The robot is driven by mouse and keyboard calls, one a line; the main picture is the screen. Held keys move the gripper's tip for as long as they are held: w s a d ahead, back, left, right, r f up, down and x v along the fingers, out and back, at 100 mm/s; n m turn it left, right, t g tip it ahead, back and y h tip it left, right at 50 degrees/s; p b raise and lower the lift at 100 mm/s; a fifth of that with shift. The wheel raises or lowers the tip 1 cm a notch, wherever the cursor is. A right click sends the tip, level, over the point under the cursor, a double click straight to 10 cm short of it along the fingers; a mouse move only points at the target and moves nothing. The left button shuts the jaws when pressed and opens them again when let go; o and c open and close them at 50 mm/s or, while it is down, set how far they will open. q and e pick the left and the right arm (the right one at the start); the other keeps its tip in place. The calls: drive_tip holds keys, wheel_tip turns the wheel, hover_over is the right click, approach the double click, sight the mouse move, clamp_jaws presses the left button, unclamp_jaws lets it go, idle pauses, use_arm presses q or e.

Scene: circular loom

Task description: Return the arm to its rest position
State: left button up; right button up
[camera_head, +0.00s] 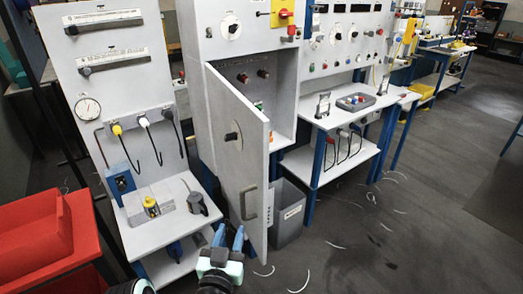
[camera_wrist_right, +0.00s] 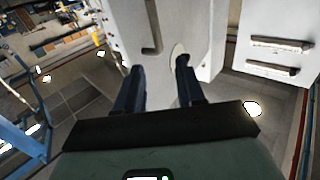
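My right gripper (camera_head: 229,236) is low in the head view, in front of the open cabinet door. Its two blue fingers stand apart. In the right wrist view the dark fingers (camera_wrist_right: 158,80) are also spread, with nothing held between them. The grey cabinet door (camera_head: 236,165) stands swung open, with a handle (camera_head: 249,203) near its lower free edge. The handle also shows in the wrist view (camera_wrist_right: 153,28), beyond the fingertips and apart from them. My left gripper cannot be made out; only a dark piece of my body shows at the bottom edge.
A grey bin (camera_head: 287,214) stands on the floor right of the door. A panel with a gauge and a shelf (camera_head: 164,230) stands to the left. A red object (camera_head: 35,235) fills the lower left. Open floor (camera_head: 400,230) lies to the right.

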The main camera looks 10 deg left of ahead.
drive_tip(key=w+d+f+n+g+y+p, duration=0.15)
drive_tip(key=d+f, duration=0.35)
drive_tip(key=f, duration=0.5)
drive_tip(key=w+d+f+g+p, duration=0.1)
drive_tip(key=w+d+f+g, duration=0.2)
drive_tip(key=f, duration=0.6)
drive_tip(key=s+d+f+m+g+p, duration=0.1)
drive_tip(key=s+d+f+g, duration=0.3)
drive_tip(key=f, duration=0.3)
drive_tip(key=s+d+f+m+g, duration=0.1)
drive_tip(key=s+d+f+g, duration=0.1)
drive_tip(key=s+d+f, duration=0.45)
use_arm(q)
wheel_tip(320, 180, up, 6)
drive_tip(key=w+p, duration=0.2)
drive_tip(key=shift+w, duration=0.2)
use_arm(e)
drive_tip(key=s+d+f+m+g, duration=0.1)
drive_tip(key=s+d+f+g, duration=0.1)
drive_tip(key=s, duration=0.5)
drive_tip(key=s+d+f+m+g+y, duration=0.1)
drive_tip(key=s+d+f+g, duration=0.2)
drive_tip(key=s, duration=0.5)
drive_tip(key=s+d+f+m+g+y, duration=0.1)
drive_tip(key=s+d+f+g, duration=0.1)
drive_tip(key=s, duration=0.5)
wheel_tip(320, 180, down, 2)
drive_tip(key=shift+s+d+f+g, duration=0.1)
drive_tip(key=shift+s+d+g, duration=0.2)
drive_tip(key=shift+g, duration=0.45)
